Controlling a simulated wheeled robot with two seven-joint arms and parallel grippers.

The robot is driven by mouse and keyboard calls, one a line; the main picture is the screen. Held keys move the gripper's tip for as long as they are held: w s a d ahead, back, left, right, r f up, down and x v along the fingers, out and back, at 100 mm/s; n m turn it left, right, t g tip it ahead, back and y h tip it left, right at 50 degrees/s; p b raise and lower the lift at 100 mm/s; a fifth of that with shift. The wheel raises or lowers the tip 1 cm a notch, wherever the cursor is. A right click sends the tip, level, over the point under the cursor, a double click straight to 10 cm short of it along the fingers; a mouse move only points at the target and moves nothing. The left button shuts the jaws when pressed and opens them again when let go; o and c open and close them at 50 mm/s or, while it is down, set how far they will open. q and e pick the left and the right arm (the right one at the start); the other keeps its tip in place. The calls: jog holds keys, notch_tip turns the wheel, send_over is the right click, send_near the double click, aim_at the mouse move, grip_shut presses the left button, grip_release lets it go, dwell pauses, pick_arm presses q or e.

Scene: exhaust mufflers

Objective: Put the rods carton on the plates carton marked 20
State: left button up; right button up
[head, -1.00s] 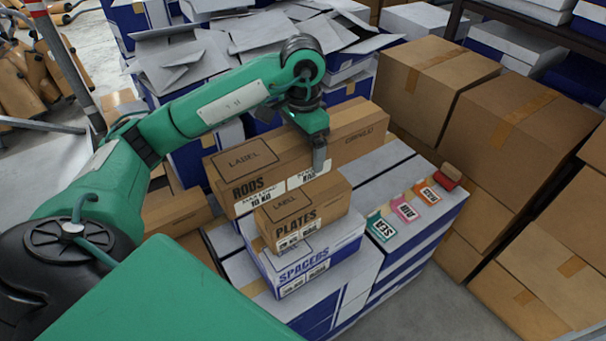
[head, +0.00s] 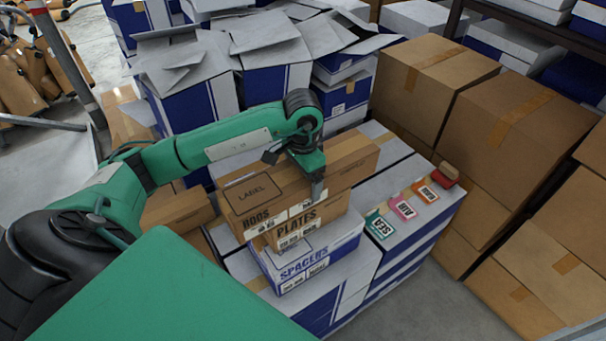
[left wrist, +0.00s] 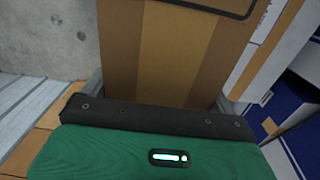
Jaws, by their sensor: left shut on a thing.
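The rods carton (head: 300,182) is a long brown box with a LABEL panel on top. My left gripper (head: 318,187) is shut on it, with one finger down its front face. In the left wrist view, the carton's taped brown surface (left wrist: 165,55) lies between the fingers. The plates carton (head: 310,222) is a smaller brown box, with its lettered front showing and its top hidden by the rods carton. I cannot tell whether the two touch. The number on the plates carton is too small to read. My right gripper is not in view.
A white and blue spacers carton (head: 307,263) lies under the plates carton, on stacked white and blue boxes. Coloured cards (head: 403,207) and a red object (head: 445,174) lie to the right. Open white boxes (head: 215,55) stand behind, and large brown cartons (head: 520,125) stand right.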

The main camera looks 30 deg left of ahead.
pick_arm(q)
jog(key=shift+f, duration=0.1)
jog(key=o, duration=1.4)
jog(key=shift+r, duration=0.25)
notch_tip(320, 180, up, 10)
jog(key=b, duration=0.3)
jog(key=shift+r, duration=0.9)
